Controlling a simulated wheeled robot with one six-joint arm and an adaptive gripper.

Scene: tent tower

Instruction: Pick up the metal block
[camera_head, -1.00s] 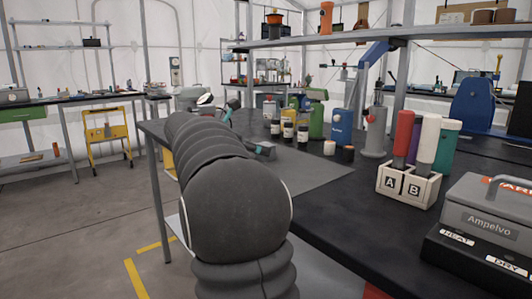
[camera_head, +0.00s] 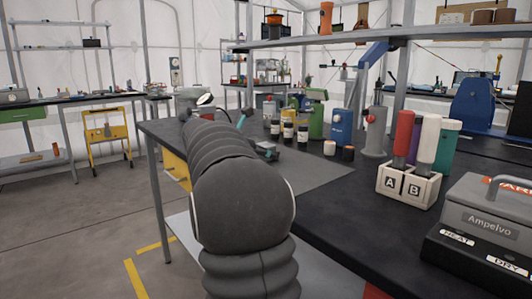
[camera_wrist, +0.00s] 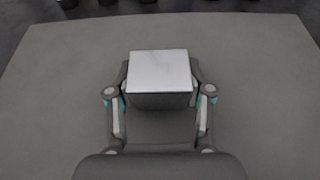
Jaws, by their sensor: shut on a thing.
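The metal block (camera_wrist: 160,70) shows in the wrist view as a pale, smooth, nearly square top face with a darker front side below it. My gripper (camera_wrist: 160,97) is shut on it, with one finger at its left side and one at its right. Below the block in the picture is the grey mat (camera_wrist: 50,85). I cannot tell whether the block touches the mat or is a little above it. In the head view my arm hides most of the gripper, and I cannot make out the block there.
A white holder marked A and B (camera_head: 407,186) carries coloured tubes at the right. A grey Ampelvo box (camera_head: 490,220) is nearer. An overhead shelf (camera_head: 420,36) spans the bench.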

